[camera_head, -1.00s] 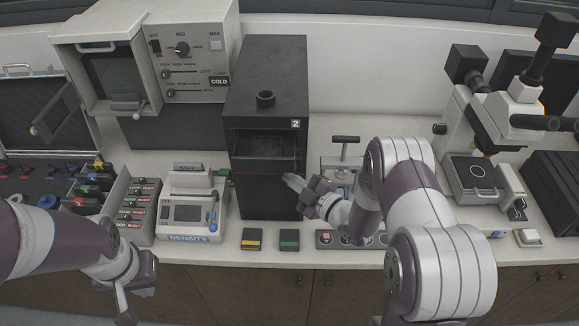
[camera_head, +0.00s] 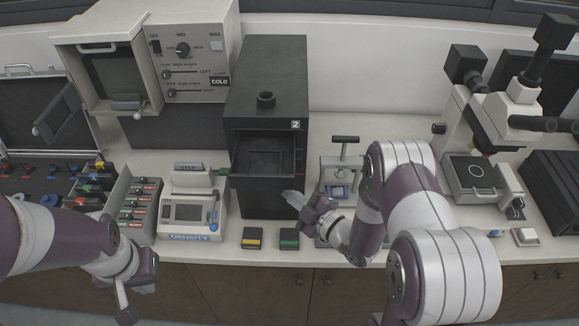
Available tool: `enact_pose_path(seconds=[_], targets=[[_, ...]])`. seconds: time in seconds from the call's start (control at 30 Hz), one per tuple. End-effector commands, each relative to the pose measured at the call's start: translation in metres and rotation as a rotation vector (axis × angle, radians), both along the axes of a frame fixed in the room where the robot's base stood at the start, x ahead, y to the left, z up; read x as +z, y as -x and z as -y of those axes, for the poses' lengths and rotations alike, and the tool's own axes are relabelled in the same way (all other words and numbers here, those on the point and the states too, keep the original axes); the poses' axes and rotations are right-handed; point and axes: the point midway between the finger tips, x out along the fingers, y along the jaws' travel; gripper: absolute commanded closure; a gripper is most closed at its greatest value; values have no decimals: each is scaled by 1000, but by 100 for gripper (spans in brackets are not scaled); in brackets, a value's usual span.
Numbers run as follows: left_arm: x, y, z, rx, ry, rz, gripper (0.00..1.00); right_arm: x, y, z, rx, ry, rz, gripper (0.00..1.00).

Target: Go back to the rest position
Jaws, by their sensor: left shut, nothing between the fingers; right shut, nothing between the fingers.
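My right gripper (camera_head: 294,199) is shut and empty. Its fingertips are just right of the lower front of the black press box (camera_head: 268,95) marked 2, with the forearm reaching in from the right over the bench. My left gripper (camera_head: 126,316) is shut and empty. It points down in front of the bench's front edge at the lower left. The opening in the black box shows a dark tray (camera_head: 262,163) inside.
A density meter (camera_head: 187,218), a yellow-marked block (camera_head: 252,238) and a green-marked block (camera_head: 289,239) stand along the bench front. A small hand press (camera_head: 341,175) stands behind my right arm, a microscope (camera_head: 475,165) at the right. A grey heater unit (camera_head: 182,50) stands at the back left.

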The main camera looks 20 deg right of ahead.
Motion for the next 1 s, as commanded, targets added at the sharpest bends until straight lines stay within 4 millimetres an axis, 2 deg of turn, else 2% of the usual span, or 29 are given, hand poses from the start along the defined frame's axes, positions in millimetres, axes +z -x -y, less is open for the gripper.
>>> enact_pose_path(seconds=[0.43,0.5,0.57,0.6,0.67,0.7,0.77,0.8,0.87,0.9,1.0], targets=[[0,0,0,0,0,0,100,0,0,0,-1,-8,-4,100],[0,0,0,0,0,0,100,-14,1,2,-11,-24,-89,100],[0,0,0,0,0,0,100,-43,7,9,-61,-31,-256,100],[0,0,0,0,0,0,100,-66,16,19,-126,-34,-414,100],[-2,0,0,0,0,0,100,-92,30,43,-275,-42,-671,100],[-8,0,0,0,0,0,100,-103,43,58,-396,-53,-840,100],[-18,0,0,0,0,0,100,-108,70,77,-591,-82,-1071,100],[-25,0,0,0,0,0,100,-103,91,84,-723,-110,-1203,100],[-37,0,0,0,0,0,100,-87,126,85,-905,-164,-1375,100],[-45,0,0,0,0,0,100,-73,149,79,-1007,-204,-1466,100],[-61,0,0,0,0,0,100,-44,184,60,-1121,-279,-1577,100]])
